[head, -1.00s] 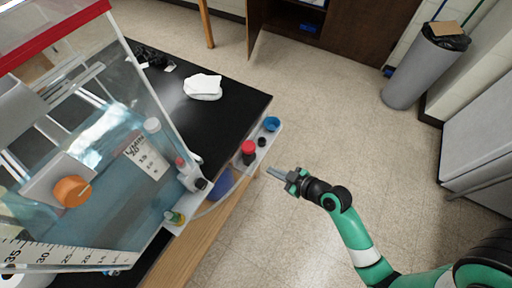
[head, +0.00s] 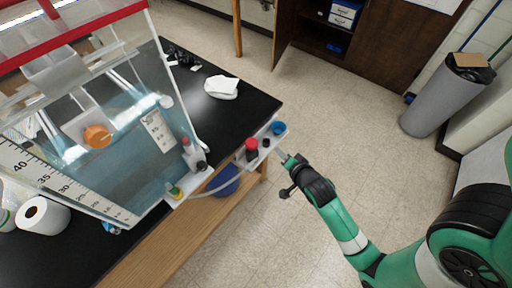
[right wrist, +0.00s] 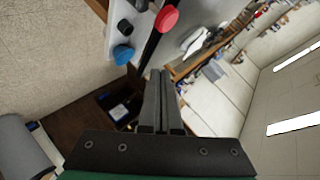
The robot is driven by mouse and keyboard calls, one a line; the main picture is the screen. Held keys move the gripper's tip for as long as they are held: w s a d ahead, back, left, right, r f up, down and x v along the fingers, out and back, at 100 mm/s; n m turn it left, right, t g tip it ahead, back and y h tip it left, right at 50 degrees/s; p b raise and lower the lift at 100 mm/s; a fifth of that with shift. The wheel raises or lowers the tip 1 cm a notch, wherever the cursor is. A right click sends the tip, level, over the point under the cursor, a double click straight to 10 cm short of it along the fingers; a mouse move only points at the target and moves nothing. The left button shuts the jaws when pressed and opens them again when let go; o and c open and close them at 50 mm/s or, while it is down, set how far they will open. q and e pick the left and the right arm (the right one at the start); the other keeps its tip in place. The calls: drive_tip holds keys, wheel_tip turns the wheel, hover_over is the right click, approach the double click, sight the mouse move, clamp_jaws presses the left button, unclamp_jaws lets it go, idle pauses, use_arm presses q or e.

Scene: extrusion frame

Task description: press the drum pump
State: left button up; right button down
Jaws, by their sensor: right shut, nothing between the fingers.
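A red-topped black plunger (head: 251,146), which looks like the pump's press knob, stands upright on a white ledge (head: 240,166) at the tank's front right. Its red cap (right wrist: 166,18) also shows at the top of the right wrist view. A blue drum (head: 224,181) sits below the ledge, partly hidden. My right gripper (head: 283,156) is shut and empty, just right of the ledge and apart from the red cap. In the right wrist view its closed fingers (right wrist: 158,76) point toward the ledge, below the red cap. My left gripper is not in view.
A blue cap (head: 278,128) and a small black knob (head: 266,142) sit beside the plunger. A clear water tank (head: 95,165) stands on the black bench (head: 245,108), with a crumpled white cloth (head: 221,87). Open floor lies right of the bench; a grey bin (head: 436,103) stands farther off.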

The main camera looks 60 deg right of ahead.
sight(252, 144)
drive_tip(key=shift+d+f, duration=0.1)
drive_tip(key=shift+f, duration=0.05)
drive_tip(key=w+a+f+b+x, duration=0.1)
drive_tip(key=a+b+x, duration=0.1)
drive_tip(key=x, duration=1)
drive_tip(key=shift+w+f+b, duration=0.25)
drive_tip(key=shift+f+b, duration=0.1)
drive_tip(key=shift+b, duration=0.5)
wheel_tip(252, 144, down, 5)
drive_tip(key=b, duration=0.4)
drive_tip(key=shift+f+b, duration=0.1)
drive_tip(key=shift+b, duration=0.2)
